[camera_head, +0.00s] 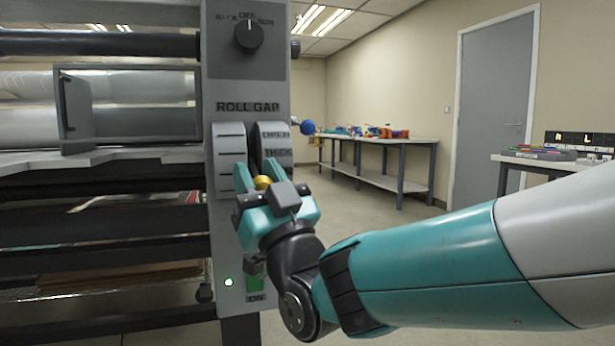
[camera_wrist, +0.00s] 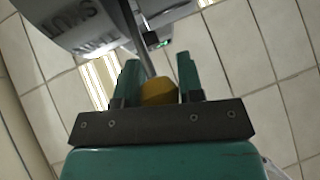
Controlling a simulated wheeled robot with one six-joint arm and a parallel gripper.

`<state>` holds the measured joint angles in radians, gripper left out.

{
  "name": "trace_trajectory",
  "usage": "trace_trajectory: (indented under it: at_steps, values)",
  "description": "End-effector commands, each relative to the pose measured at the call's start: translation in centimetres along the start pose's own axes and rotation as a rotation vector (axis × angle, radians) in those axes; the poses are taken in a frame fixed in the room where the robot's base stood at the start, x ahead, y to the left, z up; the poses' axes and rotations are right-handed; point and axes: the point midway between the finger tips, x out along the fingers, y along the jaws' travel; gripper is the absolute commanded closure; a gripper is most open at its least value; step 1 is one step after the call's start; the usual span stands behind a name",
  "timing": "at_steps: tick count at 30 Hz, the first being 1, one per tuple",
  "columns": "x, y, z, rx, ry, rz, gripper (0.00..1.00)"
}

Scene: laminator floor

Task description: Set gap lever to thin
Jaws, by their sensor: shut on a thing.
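The gap lever has a yellow knob (camera_head: 262,182) in front of the roll gap panel (camera_head: 248,106). In the wrist view, the knob (camera_wrist: 159,92) sits between the two teal fingers, with its grey rod (camera_wrist: 143,45) running up from it. My gripper (camera_head: 257,173) is shut on this knob, and the wrist view also shows the gripper (camera_wrist: 158,68). The label drum (camera_head: 275,143) shows OPEN and THICK beside the lever slot. Lower labels are hidden by my gripper in the head view. In the wrist view, upside-down lettering looks like SHUT and THIN.
Machine rollers (camera_head: 110,95) and a small grey guard (camera_head: 75,110) lie to the left. Benches (camera_head: 385,145) stand behind at right, with open floor between.

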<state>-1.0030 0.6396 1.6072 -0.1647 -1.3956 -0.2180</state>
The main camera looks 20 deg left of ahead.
Motion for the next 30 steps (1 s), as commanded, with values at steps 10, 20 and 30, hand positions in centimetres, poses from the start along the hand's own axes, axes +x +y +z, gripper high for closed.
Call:
trace_trajectory:
  at_steps: [10, 20, 30]
  values:
    - [-0.1, -0.1, 0.1, 0.002, -0.003, -0.002, 0.4]
    - [-0.1, 0.0, 0.0, 0.0, 0.0, 0.0, 0.4]
    - [-3.4, 0.0, 0.6, 0.001, 0.0, 0.0, 0.4]
